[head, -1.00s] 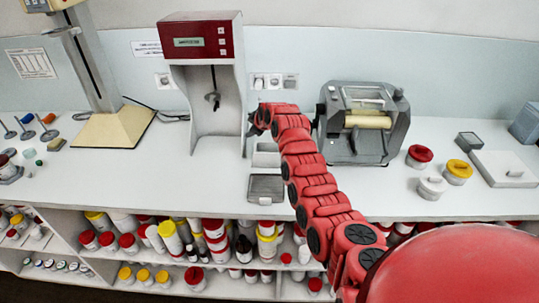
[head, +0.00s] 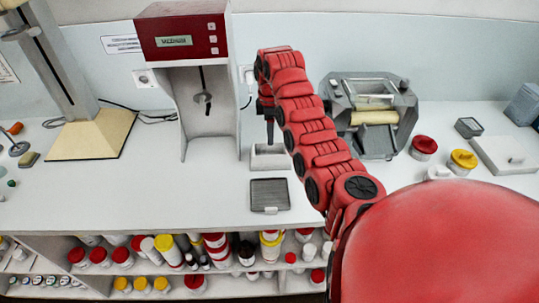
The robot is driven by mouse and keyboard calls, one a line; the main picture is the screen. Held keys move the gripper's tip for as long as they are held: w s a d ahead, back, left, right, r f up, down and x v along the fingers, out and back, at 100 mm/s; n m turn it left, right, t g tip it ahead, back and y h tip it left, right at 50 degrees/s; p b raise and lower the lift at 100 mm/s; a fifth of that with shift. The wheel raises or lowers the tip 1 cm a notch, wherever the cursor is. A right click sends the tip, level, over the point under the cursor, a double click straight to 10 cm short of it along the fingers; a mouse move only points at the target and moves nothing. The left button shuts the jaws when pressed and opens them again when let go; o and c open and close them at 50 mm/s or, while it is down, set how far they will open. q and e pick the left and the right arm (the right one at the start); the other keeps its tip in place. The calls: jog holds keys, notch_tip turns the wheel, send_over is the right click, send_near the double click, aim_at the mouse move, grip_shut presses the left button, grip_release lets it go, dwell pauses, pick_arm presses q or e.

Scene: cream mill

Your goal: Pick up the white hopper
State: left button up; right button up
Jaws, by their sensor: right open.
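The white hopper (head: 267,162) looks like a small open box on the white counter, to the right of the red-topped mixer and behind a dark grey tray. My right gripper (head: 269,138) points down just above its back part. The jaws are open, small and partly merged with the dark arm end, so I cannot tell whether they touch the hopper. The forearm reaches in from the lower right. My left gripper is not in view.
The red-topped mixer (head: 183,35) stands close on the left. A grey roller machine (head: 398,130) stands on the right. The dark grey tray (head: 269,195) lies in front. Lidded jars (head: 424,145) stand right of my arm. The counter at front left is bare.

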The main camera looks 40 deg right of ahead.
send_over(270, 156)
jog(key=f, duration=0.6)
jog(key=shift+s+a, duration=0.1)
jog(key=shift+s, duration=0.15)
jog(key=shift+w+f+p, duration=0.15)
jog(key=shift+f+p, duration=0.3)
jog(key=shift+p, duration=0.15)
notch_tip(270, 156, down, 3)
jog(key=shift+r+p, duration=0.1)
jog(key=shift+p, duration=0.8)
jog(key=shift+w+f, duration=0.1)
jog(key=shift+f, duration=0.85)
jog(key=shift+d, duration=0.2)
grip_shut()
